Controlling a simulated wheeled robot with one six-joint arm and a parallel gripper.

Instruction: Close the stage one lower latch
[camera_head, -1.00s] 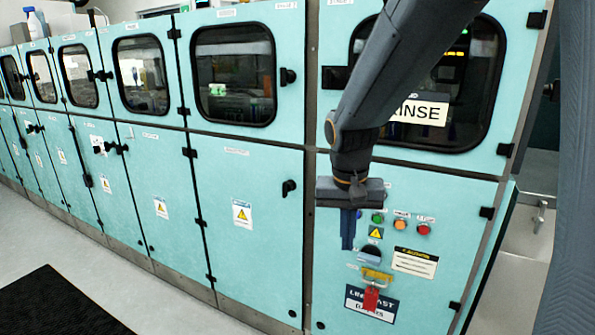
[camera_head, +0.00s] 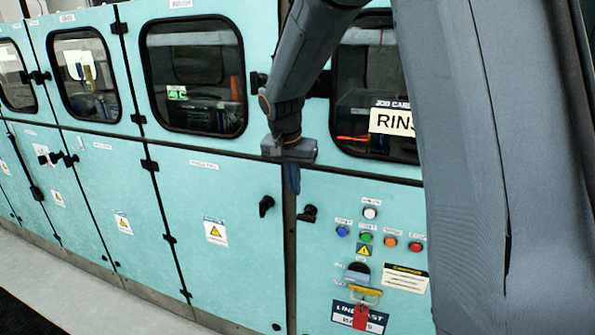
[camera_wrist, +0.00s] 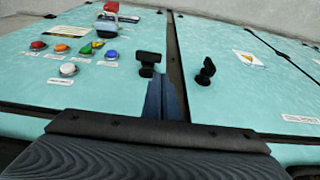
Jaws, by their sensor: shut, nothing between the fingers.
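Two black lower latches sit on either side of the seam between two teal lower doors. One latch (camera_head: 308,213) is on the control-panel door and looks roughly level; it also shows in the wrist view (camera_wrist: 149,62). The other latch (camera_head: 266,206) is on the door to its left and looks tilted; it also shows in the wrist view (camera_wrist: 206,70). I cannot read which is labelled stage one. My gripper (camera_head: 292,182) is shut and empty, pointing down by the seam, just above the latches in the head view. In the wrist view its fingers (camera_wrist: 166,98) touch neither latch visibly.
The control panel has coloured buttons (camera_head: 390,241), a dark switch (camera_head: 357,271) and a red lockout tag (camera_head: 360,317). A RINSE card (camera_head: 396,121) is at the upper right window. More cabinet doors run left. My arm hides part of the upper doors.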

